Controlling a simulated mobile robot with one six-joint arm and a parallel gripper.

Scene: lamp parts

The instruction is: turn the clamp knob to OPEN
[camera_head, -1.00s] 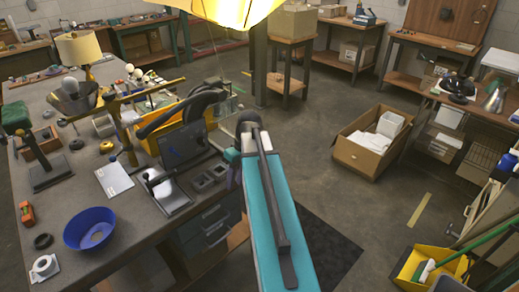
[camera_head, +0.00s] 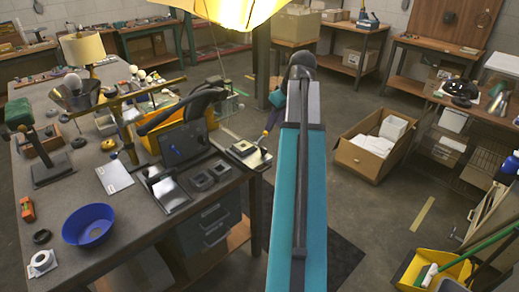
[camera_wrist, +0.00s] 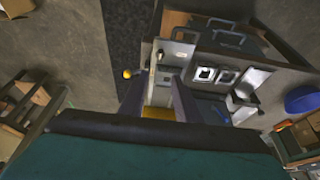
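A small yellow round knob (camera_wrist: 127,73) shows in the wrist view, out past the table edge, beside a pale plate (camera_wrist: 166,62). I take it for the clamp knob; any OPEN marking is too small to read. In the head view, a light plate with a dark square (camera_head: 243,149) sits at the table's right corner. My gripper (camera_wrist: 156,88) has two purple fingers standing apart with nothing seen between their tips. They point toward the plate, with the knob just left of them. In the head view my arm hides most of the gripper (camera_head: 272,118).
A cardboard box (camera_head: 372,148) stands on the floor to the right. A yellow lampshade hangs above.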

